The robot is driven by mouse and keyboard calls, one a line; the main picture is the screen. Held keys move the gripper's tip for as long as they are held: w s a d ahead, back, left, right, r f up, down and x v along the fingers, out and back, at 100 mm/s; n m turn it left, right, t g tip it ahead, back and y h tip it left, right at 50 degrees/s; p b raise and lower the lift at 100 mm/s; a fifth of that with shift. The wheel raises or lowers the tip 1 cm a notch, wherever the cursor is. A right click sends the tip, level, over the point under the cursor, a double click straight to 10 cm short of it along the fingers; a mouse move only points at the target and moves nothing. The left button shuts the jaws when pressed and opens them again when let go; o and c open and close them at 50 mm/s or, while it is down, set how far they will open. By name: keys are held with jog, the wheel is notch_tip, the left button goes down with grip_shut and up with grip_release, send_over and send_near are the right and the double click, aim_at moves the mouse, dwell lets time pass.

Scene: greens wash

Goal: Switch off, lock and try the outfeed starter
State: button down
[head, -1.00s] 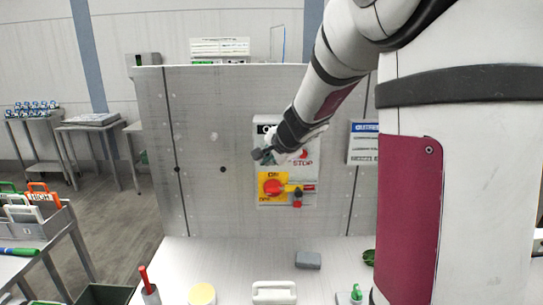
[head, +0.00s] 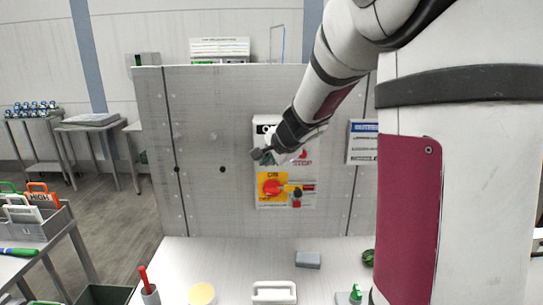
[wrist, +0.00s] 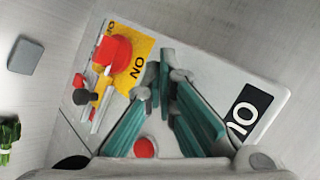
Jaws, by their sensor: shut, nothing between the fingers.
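The outfeed starter panel (head: 310,205) is on the grey upright board, with a red rotary knob (head: 272,187) on a yellow ON/OFF plate (head: 264,200). The knob also shows in the wrist view (wrist: 113,54). Beside it is a small fitting with a dark ball-like end (wrist: 82,97) and red and pale bars; I cannot tell if a padlock is on it. A red stop button (wrist: 145,147) sits near my fingers, by the STOP lettering. My gripper (head: 260,154) is shut and empty in front of the upper panel. Its teal fingers (wrist: 164,85) hide part of the panel.
A grey block (head: 308,260), a white handled item (head: 274,292), a yellow-topped round item (head: 202,294) and a green bottle (head: 356,294) stand on the bench. A paper notice (head: 362,142) hangs right of the panel. The bench middle is mostly clear.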

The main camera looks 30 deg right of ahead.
jog(key=shift+w+d, duration=0.25)
jog(key=shift+w, duration=0.1)
jog(key=shift+w+d, duration=0.3)
jog(key=shift+w, duration=0.1)
dwell(0.8)
jog(key=shift+s+a, duration=0.1)
jog(key=shift+s, duration=0.05)
dwell(0.3)
jog(key=shift+s+a+b, duration=0.3)
jog(key=shift+s+a, duration=0.1)
jog(key=shift+s, duration=0.2)
jog(key=shift+s+a, duration=0.7)
jog(key=shift+s, duration=0.35)
jog(key=shift+s+a, duration=0.7)
jog(key=shift+s, duration=0.35)
